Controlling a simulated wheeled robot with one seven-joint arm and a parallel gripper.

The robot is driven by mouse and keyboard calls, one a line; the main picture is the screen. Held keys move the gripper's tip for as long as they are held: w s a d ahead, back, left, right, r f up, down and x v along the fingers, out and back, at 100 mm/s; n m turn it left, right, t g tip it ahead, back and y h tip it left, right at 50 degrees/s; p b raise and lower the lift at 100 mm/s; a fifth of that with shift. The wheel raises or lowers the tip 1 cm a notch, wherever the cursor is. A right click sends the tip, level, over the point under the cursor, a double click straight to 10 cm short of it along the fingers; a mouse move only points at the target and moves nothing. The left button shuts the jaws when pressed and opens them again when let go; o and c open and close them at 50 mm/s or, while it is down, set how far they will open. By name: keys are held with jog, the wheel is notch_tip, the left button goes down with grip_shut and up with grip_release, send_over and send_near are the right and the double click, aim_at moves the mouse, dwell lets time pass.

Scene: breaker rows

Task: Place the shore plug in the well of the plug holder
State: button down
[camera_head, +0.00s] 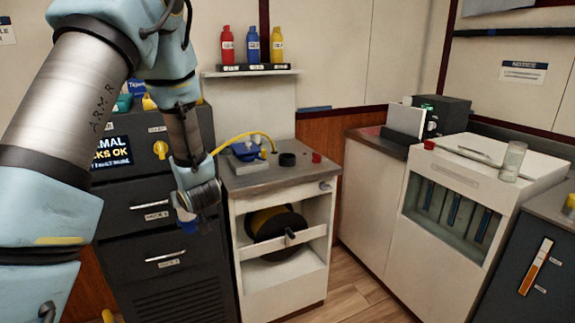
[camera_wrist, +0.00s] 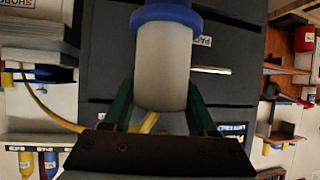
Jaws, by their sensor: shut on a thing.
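My gripper (camera_wrist: 160,120) is shut on a white cylinder with a blue collar, which looks like the shore plug (camera_wrist: 163,60). In the head view my gripper (camera_head: 188,205) hangs in front of the dark drawer cabinet, left of the white cabinet, and the plug's blue end (camera_head: 188,227) points down. A yellow cable (camera_head: 245,134) arches from near my gripper to the white cabinet's top. There stand a blue fitting on a pale block (camera_head: 247,160) and a short black round cup (camera_head: 287,159). I cannot tell for certain which is the plug holder.
A small red item (camera_head: 316,157) sits right of the black cup on the grey countertop (camera_head: 265,180). A reel (camera_head: 277,232) sits in the open cabinet below. A shelf (camera_head: 250,73) with several bottles is behind. The dark drawer cabinet (camera_head: 150,240) has protruding handles.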

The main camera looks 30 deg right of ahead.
jog(key=s+a+f, duration=0.1)
jog(key=a+f, duration=0.6)
jog(key=a, duration=0.4)
jog(key=s+a+f, duration=0.1)
jog(key=a+f, duration=0.5)
jog(key=a, duration=0.6)
jog(key=shift+s+f+m+h, duration=0.15)
jog(key=shift+f+m+h, duration=0.15)
jog(key=shift+f, duration=0.05)
